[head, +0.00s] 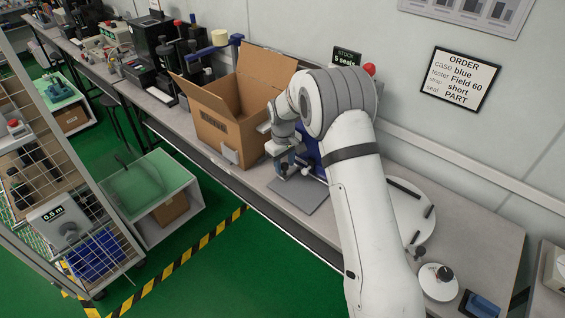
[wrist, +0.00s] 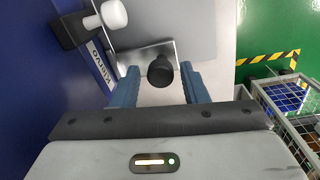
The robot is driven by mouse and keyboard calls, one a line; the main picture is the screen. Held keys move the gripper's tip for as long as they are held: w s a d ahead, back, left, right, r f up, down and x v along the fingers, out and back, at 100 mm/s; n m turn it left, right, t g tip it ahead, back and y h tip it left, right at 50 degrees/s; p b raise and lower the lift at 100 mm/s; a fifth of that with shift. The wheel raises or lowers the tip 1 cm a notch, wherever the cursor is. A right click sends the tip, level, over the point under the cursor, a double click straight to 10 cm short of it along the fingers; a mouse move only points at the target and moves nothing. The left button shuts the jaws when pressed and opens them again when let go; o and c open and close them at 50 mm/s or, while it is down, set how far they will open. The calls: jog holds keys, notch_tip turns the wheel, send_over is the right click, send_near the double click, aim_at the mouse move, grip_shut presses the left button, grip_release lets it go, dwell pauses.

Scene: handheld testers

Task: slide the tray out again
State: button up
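A blue tester (wrist: 40,70) with a printed label fills the left of the wrist view; its blue body (head: 313,152) is partly hidden behind my arm in the head view. A flat grey plate (head: 300,195) lies in front of it. In the wrist view a bright metal bracket (wrist: 143,57) bears a round black knob (wrist: 160,71); it looks like the tray's front and handle, but I cannot be sure. My gripper (wrist: 159,80) is open, its blue fingers on either side of the knob with gaps showing. In the head view my gripper (head: 287,163) is above the plate.
An open cardboard box (head: 226,128) stands left of my gripper. A white-knobbed black lever (wrist: 112,15) sticks out from the tester. A white round disc (head: 410,212) with black bars and a small round stand (head: 438,282) lie right of my arm. A wire cage (wrist: 295,120) is beyond the bench edge.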

grip_shut()
dwell(0.3)
jog(key=s+a+b, duration=0.2)
jog(key=s+a, duration=0.5)
jog(key=s, duration=0.2)
jog(key=shift+s+a, duration=0.3)
jog(key=shift+s, duration=0.05)
jog(key=shift+o, duration=0.9)
grip_release()
notch_tip(320, 180, up, 8)
jog(key=shift+s+a, duration=0.15)
jog(key=shift+s, duration=0.05)
